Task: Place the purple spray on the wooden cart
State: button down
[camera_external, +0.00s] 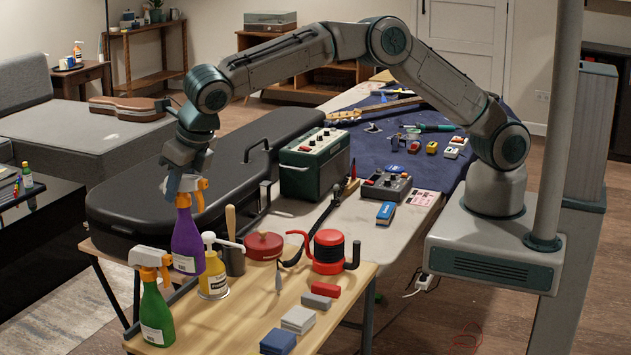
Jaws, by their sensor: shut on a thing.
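The purple spray (187,240) is a purple bottle with a white label and an orange and white trigger head. My gripper (184,184) is shut on its head from above, and the bottle hangs upright. Its base shows near the far left edge of the light wooden top (215,325) in front, between a green spray (156,312) and a yellow bottle (213,275). I cannot tell whether the base touches anything. This light wooden top looks like the wooden cart, though a brown wooden shelf stand (160,78) also stands at the back left.
The front top also holds a dark cup with a wooden handle (233,258), a red round tin (263,246), a red clamp-like tool (328,252) and several small blocks. A black guitar case (150,200) lies behind. Bare wood shows at the front left.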

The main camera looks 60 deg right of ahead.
aim_at(199, 178)
notch_tip(199, 178, down, 9)
jog(key=shift+f+p, duration=0.1)
jog(key=shift+p, duration=0.45)
jog(key=shift+f, duration=0.1)
jog(key=c, duration=1.1)
grip_release()
jog(key=shift+r, duration=0.25)
jog(key=b+v, duration=0.1)
jog(key=v, duration=1)
jog(key=shift+s+r+b, duration=0.2)
jog(key=shift+r+b, duration=0.1)
jog(key=shift+r, duration=0.05)
